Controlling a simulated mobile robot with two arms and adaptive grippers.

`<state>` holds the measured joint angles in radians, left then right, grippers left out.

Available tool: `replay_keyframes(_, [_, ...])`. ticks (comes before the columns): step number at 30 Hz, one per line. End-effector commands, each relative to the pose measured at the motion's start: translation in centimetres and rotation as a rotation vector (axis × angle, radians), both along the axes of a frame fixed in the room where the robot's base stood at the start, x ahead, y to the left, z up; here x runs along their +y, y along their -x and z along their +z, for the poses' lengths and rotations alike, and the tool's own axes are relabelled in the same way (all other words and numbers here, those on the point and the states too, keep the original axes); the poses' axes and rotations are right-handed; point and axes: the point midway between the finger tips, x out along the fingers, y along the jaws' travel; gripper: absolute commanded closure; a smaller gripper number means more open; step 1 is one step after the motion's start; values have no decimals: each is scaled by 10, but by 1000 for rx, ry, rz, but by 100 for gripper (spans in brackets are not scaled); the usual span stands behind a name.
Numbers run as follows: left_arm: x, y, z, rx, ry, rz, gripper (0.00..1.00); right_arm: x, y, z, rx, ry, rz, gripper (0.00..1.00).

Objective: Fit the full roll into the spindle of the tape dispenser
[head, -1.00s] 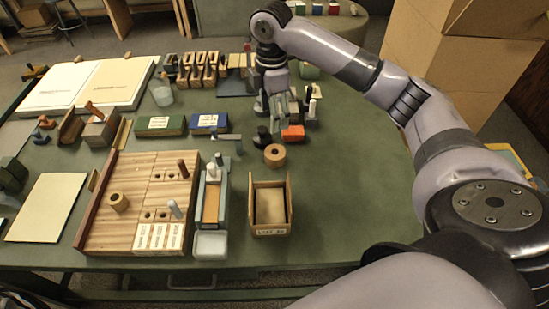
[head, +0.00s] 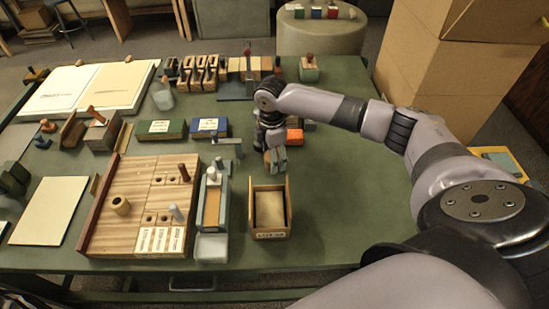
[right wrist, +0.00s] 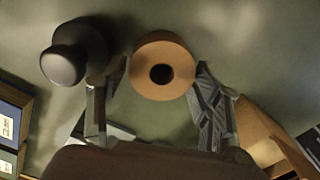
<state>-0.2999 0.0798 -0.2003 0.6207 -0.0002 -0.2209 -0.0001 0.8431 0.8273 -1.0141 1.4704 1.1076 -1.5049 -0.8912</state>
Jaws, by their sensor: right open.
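The full roll, a tan ring with a dark hole, shows in the right wrist view (right wrist: 150,83) lying on the green table. My right gripper (right wrist: 158,78) is open with a finger on either side of it; I cannot tell whether they touch it. A long grey-blue holder (head: 224,205), which looks like the tape dispenser, stands left of the gripper, with an upright pale post inside. I cannot make out its spindle clearly. My left gripper is out of view.
A dark round knob (right wrist: 64,66) stands close to the gripper's left finger in the wrist view. An open wooden box (head: 286,207) stands nearer me. A wooden board (head: 130,232) with pegs and a small hollow cylinder lies left. The table right of the box is clear.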

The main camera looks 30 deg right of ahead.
Motion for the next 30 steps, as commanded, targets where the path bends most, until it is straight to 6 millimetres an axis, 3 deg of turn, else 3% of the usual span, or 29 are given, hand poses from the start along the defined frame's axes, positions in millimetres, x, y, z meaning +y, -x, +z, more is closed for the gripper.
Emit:
replay_keyframes(10, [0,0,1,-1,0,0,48,0,0,-9,0,1,0,42])
replay_keyframes(27, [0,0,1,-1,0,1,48,0,0,-8,-1,0,0,80])
replay_keyframes(30, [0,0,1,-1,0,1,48,0,0,-8,-1,0,0,80])
